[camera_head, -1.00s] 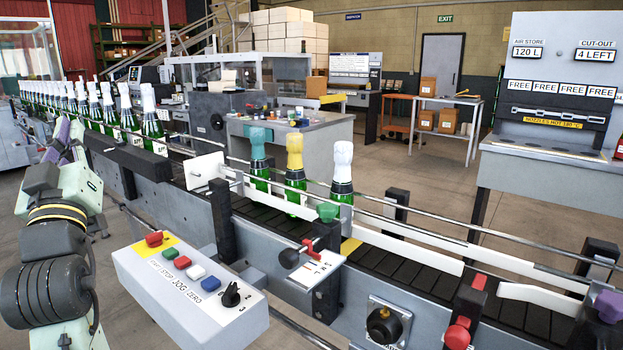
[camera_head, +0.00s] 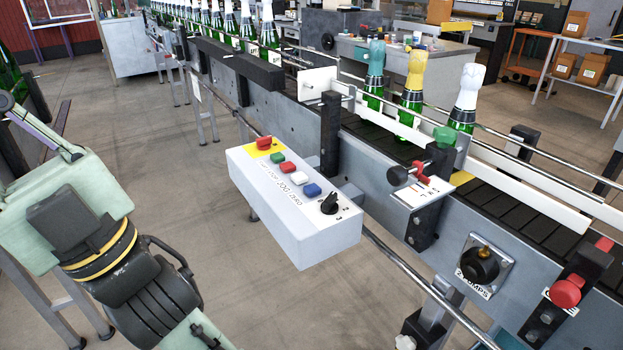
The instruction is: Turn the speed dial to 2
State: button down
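The speed dial (camera_head: 329,204) is a black knob at the right end of a white control box (camera_head: 300,238), beside printed numbers of which 2 and 3 are readable. Its pointer looks turned toward the upper right; I cannot tell surely which number it marks. The same box carries a red button on a yellow patch and a row of green, red, white and blue buttons. My arm (camera_head: 130,270) shows at the lower left, left of the box and apart from it. My gripper is not in view.
A conveyor (camera_head: 510,205) with guide rails runs behind the box, carrying bottles with teal, yellow and white tops (camera_head: 468,95). A red-handled clamp (camera_head: 420,175), a black knob (camera_head: 478,265) and a red knob (camera_head: 566,292) stick out right of the box. Floor in front is clear.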

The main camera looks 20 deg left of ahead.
aim_at(329, 208)
jog(key=j+u, duration=0.5)
jog(key=i+j+u, duration=0.2)
jog(key=j+u, duration=0.3)
jog(key=l, duration=0.1)
